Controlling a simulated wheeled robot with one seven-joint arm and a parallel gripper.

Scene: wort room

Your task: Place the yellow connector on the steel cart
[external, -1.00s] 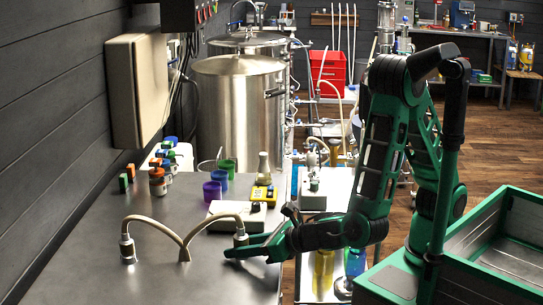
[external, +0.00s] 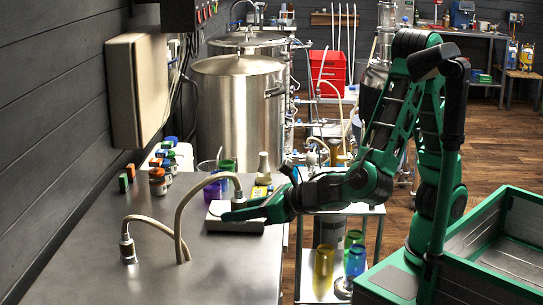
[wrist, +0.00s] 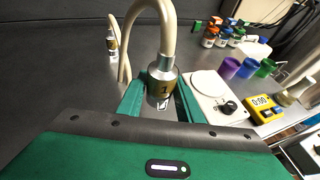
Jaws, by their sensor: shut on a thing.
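My gripper (external: 238,211) is shut on a hose connector (external: 238,194) over the steel bench. In the wrist view the held connector (wrist: 163,78) is a silver cylinder with a gold-yellow band marked 1, upright between the green jaws (wrist: 160,98). A beige hose (wrist: 168,22) rises from its top and bends back to the bench. A second hose connector (external: 127,248) stands on the bench at left. It also shows in the wrist view (wrist: 112,38). What seems to be the steel cart (external: 371,210) stands right of the bench, partly behind my arm.
A white stirrer plate (wrist: 208,84) with a black knob sits close beside the connector. Yellow (external: 323,268) and blue (external: 356,261) vessels stand low on the cart. The bench front is clear.

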